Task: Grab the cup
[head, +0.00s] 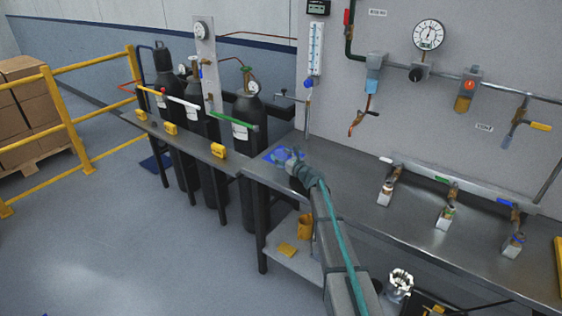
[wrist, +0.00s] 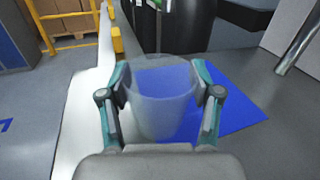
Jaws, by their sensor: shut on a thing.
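The cup (wrist: 161,103) is clear and see-through. In the wrist view it stands upright between the two fingers of my gripper (wrist: 161,95), which is shut on it from both sides. The cup is over a blue mat (wrist: 232,112) on the metal bench; whether it touches the mat is hard to tell. In the head view my gripper (head: 284,160) is at the bench's left end, by the blue mat (head: 270,155). The cup is small and hard to make out there.
Black gas cylinders (head: 249,120) stand behind the bench's left end. A metal post (wrist: 300,42) rises at the right in the wrist view. Taps (head: 447,206) line the right part of the bench (head: 350,185). The bench between is clear. A yellow railing (head: 70,120) stands far left.

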